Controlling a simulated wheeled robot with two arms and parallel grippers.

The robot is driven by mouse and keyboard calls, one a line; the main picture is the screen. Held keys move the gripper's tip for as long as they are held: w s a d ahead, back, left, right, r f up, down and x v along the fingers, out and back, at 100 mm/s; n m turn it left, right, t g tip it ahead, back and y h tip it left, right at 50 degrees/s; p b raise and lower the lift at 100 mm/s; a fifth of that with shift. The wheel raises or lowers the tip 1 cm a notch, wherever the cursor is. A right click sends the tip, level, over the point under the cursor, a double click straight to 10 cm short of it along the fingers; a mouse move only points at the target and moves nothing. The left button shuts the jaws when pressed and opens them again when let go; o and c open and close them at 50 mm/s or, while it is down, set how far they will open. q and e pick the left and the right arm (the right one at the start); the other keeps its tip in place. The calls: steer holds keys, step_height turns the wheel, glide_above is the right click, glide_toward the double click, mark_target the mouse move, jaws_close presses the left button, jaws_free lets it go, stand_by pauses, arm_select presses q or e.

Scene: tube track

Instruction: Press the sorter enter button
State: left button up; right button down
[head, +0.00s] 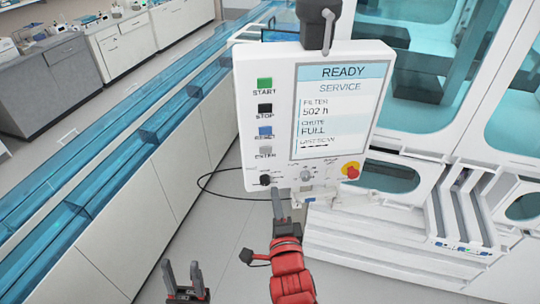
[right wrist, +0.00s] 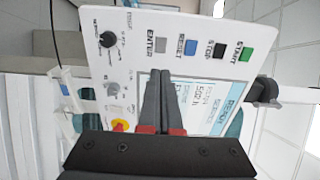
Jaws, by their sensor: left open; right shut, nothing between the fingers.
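The white sorter control panel (head: 340,58) stands in the middle of the head view, its screen (head: 341,110) reading READY and SERVICE. The grey ENTER button (head: 265,152) is lowest in the left column of buttons. In the right wrist view the ENTER button (right wrist: 160,45) lies just beyond the fingertips. My right gripper (head: 277,190) is shut and empty, its tips overlapping the panel's lower edge below the ENTER button; in the right wrist view (right wrist: 166,82) the tips overlap the screen. I see no contact with the button. My left gripper (head: 181,265) is open and empty, low at the left.
Above ENTER are the blue RESET (head: 265,132), black STOP (head: 265,109) and green START (head: 264,85) buttons. A black knob (head: 265,180), a grey switch (head: 306,176) and a red emergency stop (head: 351,170) line the panel's bottom. A blue-walled track (head: 160,124) runs along the left.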

steer(key=shift+w, duration=0.1)
steer(key=b, duration=1.5)
glide_toward(266, 151)
steer(key=w, duration=0.1)
steer(key=w+p, duration=0.1)
steer(key=w, duration=0.3)
steer(key=shift+w+a+r, duration=0.1)
steer(key=shift+w+a, duration=0.15)
steer(key=shift+w+a+p, duration=0.1)
steer(key=shift+w+p, duration=0.35)
steer(key=shift+w, duration=0.15)
